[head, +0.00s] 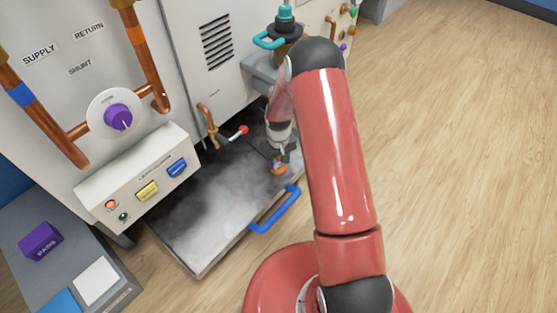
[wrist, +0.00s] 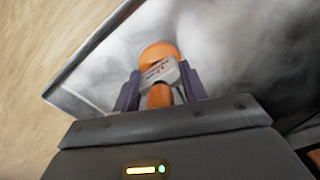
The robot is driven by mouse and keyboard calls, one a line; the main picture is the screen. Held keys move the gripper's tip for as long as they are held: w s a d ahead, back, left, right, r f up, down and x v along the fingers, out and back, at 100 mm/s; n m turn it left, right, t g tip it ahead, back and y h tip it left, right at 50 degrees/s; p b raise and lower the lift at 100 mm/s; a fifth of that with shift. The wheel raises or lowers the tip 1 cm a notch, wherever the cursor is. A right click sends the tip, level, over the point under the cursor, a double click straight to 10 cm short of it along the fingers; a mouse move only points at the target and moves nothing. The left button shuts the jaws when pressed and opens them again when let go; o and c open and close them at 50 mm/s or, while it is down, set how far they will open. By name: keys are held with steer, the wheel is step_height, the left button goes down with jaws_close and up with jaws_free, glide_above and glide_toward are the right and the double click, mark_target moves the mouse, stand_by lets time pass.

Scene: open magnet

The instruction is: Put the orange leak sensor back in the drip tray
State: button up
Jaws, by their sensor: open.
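The orange leak sensor (wrist: 160,53) has an orange domed end and a white label band, and sits between the two fingers of my gripper (wrist: 158,88) in the wrist view. The fingers stand apart on either side of it; I cannot tell whether they touch it. In the head view the sensor (head: 279,169) is a small orange shape under my gripper (head: 279,158), near the right part of the drip tray. The grey metal drip tray (head: 200,225) lies low in front of the cabinet. The sensor appears over or on the tray floor; its underside is hidden.
A blue handle (head: 275,208) sticks out from the tray's front edge. A red-tipped valve lever (head: 240,131) sits above the tray's back. A control box (head: 140,180) overhangs its left side. A grey bench with a purple block (head: 40,240) stands at left. The wooden floor (head: 460,160) is clear at right.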

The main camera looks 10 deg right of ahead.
step_height(320, 180, up, 12)
steer(key=shift+r+p, duration=0.2)
steer(key=shift+p, duration=0.9)
steer(key=s+r+t, duration=0.1)
steer(key=s+r, duration=0.2)
steer(key=r, duration=0.4)
steer(key=s+r+m+t, duration=0.1)
steer(key=s+r, duration=0.2)
steer(key=r, duration=0.4)
steer(key=s+r+t, duration=0.1)
steer(key=s+r, duration=0.2)
steer(key=r, duration=0.3)
steer(key=s+r+t, duration=0.1)
steer(key=s+r, duration=0.3)
steer(key=s, duration=0.6)
steer(key=s+r+m+t, duration=0.1)
steer(key=s+r, duration=0.4)
steer(key=s, duration=0.5)
steer(key=shift+r+m+t, duration=0.25)
steer(key=shift+m+t, duration=0.05)
step_height(320, 180, up, 9)
steer(key=p, duration=0.9)
